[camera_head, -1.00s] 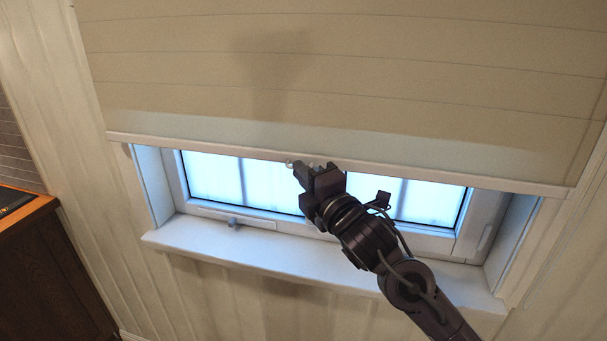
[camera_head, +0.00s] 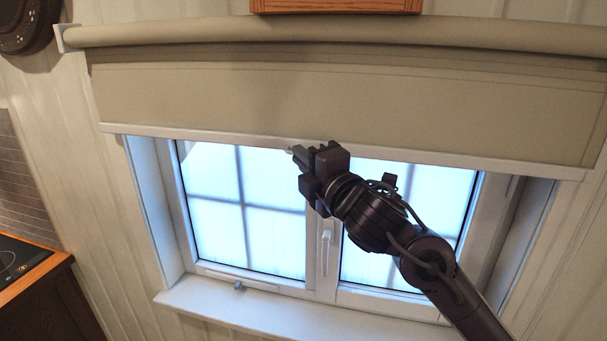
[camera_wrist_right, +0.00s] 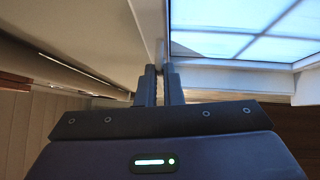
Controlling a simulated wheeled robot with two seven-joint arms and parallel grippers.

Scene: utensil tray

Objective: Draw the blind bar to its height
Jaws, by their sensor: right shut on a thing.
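The blind bar (camera_head: 220,139) is a white strip along the lower edge of the beige roller blind (camera_head: 350,105). It hangs across the upper part of the window, a little tilted in the head view. My right gripper (camera_head: 301,152) is at the middle of the bar, shut on a part there that its fingers mostly hide. My left gripper is not in view.
The window (camera_head: 245,215) has a handle (camera_head: 326,250) at its middle and a white sill (camera_head: 250,312) below. A wooden box or cabinet edge (camera_head: 335,6) is above the blind roller (camera_head: 200,33). A counter with a cooktop (camera_head: 20,258) stands at the far left.

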